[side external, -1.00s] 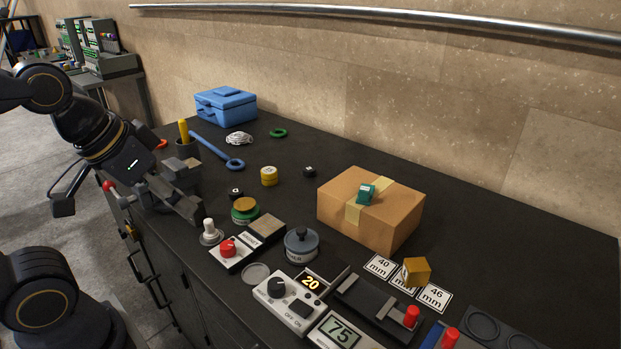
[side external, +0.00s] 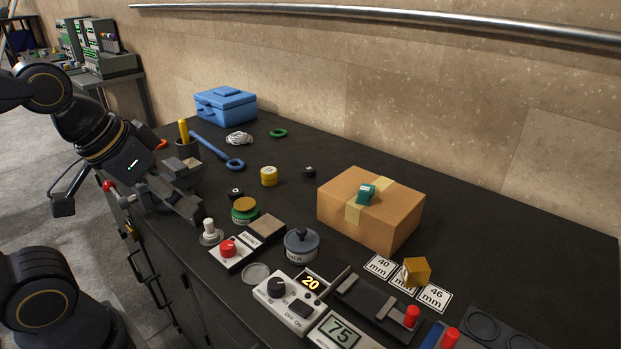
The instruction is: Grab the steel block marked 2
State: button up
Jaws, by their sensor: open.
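Two small dark blocks lie on the black bench: one (side external: 309,171) left of the cardboard box, the other (side external: 236,193) beside a green-and-yellow round piece. Each has a pale mark on it, too small to read, so I cannot tell which is marked 2. My gripper (side external: 196,189) is open and empty over the bench's left edge, to the left of both blocks and apart from them.
A cardboard box (side external: 398,215) with a green piece (side external: 366,193) on top stands right of the blocks. A yellow cylinder (side external: 269,176) stands between them. Control panels (side external: 290,304) fill the front.

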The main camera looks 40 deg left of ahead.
jog(key=shift+o, duration=0.5)
notch_tip(320, 180, up, 3)
jog(key=w+m, duration=0.2)
jog(key=n+g, duration=0.3)
jog(key=g, duration=0.3)
send_over(193, 201)
notch_tip(193, 201, down, 9)
notch_tip(193, 201, down, 11)
jog(key=shift+d+f, duration=0.1)
jog(key=shift+a+f, duration=0.15)
jog(key=shift+f, duration=1.35)
jog(key=shift+a+f, duration=0.1)
jog(key=shift+f, duration=1.4)
grip_shut()
